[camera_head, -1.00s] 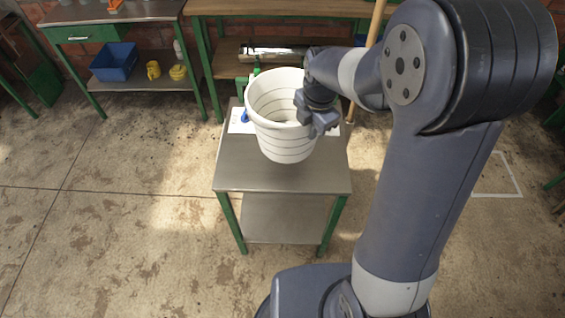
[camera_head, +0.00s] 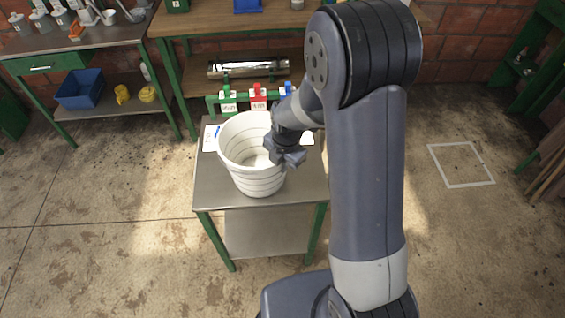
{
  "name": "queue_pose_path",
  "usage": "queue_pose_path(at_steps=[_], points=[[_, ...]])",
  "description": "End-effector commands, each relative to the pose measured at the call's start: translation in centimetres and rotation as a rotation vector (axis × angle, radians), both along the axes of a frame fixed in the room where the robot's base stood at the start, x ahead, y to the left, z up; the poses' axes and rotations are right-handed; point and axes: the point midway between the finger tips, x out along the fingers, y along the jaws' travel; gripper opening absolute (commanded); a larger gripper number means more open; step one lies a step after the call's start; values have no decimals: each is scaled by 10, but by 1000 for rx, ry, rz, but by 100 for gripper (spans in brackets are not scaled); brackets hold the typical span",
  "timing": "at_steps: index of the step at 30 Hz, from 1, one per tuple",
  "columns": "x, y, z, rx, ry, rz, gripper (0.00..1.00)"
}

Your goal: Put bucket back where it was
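The white bucket (camera_head: 258,178) with dark rings is over the small metal-topped table (camera_head: 300,194), mouth up and slightly tilted. It looks empty. I cannot tell whether its base touches the tabletop. My gripper (camera_head: 284,156) is at the right side of the bucket's rim and appears shut on it. The fingertips are partly hidden by the gripper body. A white outlined square (camera_head: 461,165) lies on the floor to the right, with nothing standing in it.
Behind the small table are red, green and blue tagged valves (camera_head: 258,98) and a wooden bench (camera_head: 200,22). A metal bench with a blue bin (camera_head: 80,89) stands at the left. Poles (camera_head: 550,175) lean at the right edge. Floor between table and square looks clear.

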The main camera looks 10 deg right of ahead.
Motion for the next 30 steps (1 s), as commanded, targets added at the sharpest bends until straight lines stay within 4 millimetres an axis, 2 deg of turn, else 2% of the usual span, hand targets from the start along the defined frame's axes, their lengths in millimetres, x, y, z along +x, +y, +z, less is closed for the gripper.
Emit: queue_pose_path(at_steps=[10, 19, 30], points=[[0, 0, -4, 1, -2, -1, 0], [0, 0, -3, 0, 0, -1, 24], [0, 0, 4, 1, -2, -1, 24]])
